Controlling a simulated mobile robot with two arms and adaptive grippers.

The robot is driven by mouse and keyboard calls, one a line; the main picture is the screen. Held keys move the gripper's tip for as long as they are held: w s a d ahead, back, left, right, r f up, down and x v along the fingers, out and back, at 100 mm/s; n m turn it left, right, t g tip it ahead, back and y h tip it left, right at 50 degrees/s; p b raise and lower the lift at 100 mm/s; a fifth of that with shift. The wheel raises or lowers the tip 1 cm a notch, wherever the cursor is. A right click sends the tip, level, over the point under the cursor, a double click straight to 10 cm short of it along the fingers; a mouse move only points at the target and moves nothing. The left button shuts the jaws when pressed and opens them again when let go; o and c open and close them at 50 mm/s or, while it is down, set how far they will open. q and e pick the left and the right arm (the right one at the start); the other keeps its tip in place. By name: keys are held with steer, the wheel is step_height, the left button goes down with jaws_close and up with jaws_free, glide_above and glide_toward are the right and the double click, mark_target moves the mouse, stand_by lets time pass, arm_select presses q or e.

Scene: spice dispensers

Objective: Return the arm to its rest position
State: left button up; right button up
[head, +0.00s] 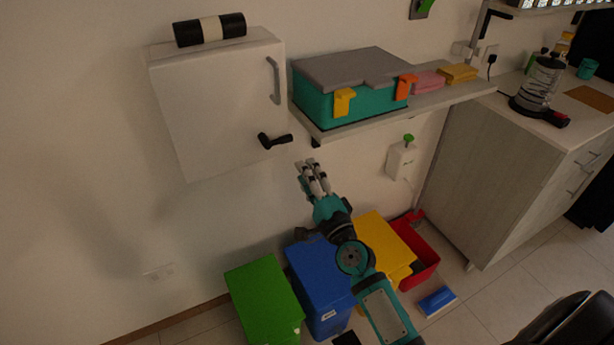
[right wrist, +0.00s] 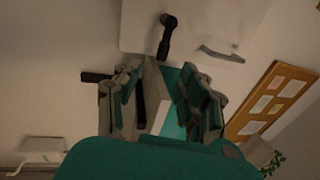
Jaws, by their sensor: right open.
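My right arm is teal and dark grey and reaches up from the bottom of the head view. Its gripper (head: 313,178) is open, with nothing seen in its grip. It appears just below the left end of the wall shelf (head: 415,107) and below and right of the white wall cabinet (head: 215,105). In the right wrist view the fingers (right wrist: 163,100) are spread apart, with the shelf and the teal box showing between them. My left gripper is not in view.
A teal box with a grey lid (head: 350,85) stands on the shelf. A black handle (head: 275,140) sticks out from the cabinet. Green (head: 265,295), blue (head: 320,290), yellow (head: 383,245) and red (head: 425,255) bins stand below. A dispenser (head: 540,85) stands on the right counter.

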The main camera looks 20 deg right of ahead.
steer(key=shift+s+f, duration=0.1)
stand_by(0.4)
steer(key=s+a+f+n+g, duration=0.1)
steer(key=s+f+n+g, duration=0.25)
steer(key=f, duration=0.95)
steer(key=s+a+f+n+g+y, duration=0.1)
steer(key=s+a+f+n+g, duration=0.3)
steer(key=f, duration=0.8)
steer(key=s+d+f+n+g, duration=0.1)
steer(key=s+f+n+g, duration=0.3)
steer(key=f, duration=0.9)
steer(key=s+f+n+g, duration=0.2)
steer(key=s+f+n, duration=0.2)
steer(key=s+f, duration=1)
steer(key=s+d+f+n+g, duration=0.1)
steer(key=s+f+n+g, duration=0.1)
steer(key=s, duration=0.9)
steer(key=s+d+f+n+g+h, duration=0.1)
steer(key=s+f+n+g, duration=0.2)
steer(key=s, duration=0.9)
steer(key=shift+s+d+f+g, duration=0.25)
steer(key=shift+d+f+g, duration=0.1)
steer(key=shift+f, duration=0.5)
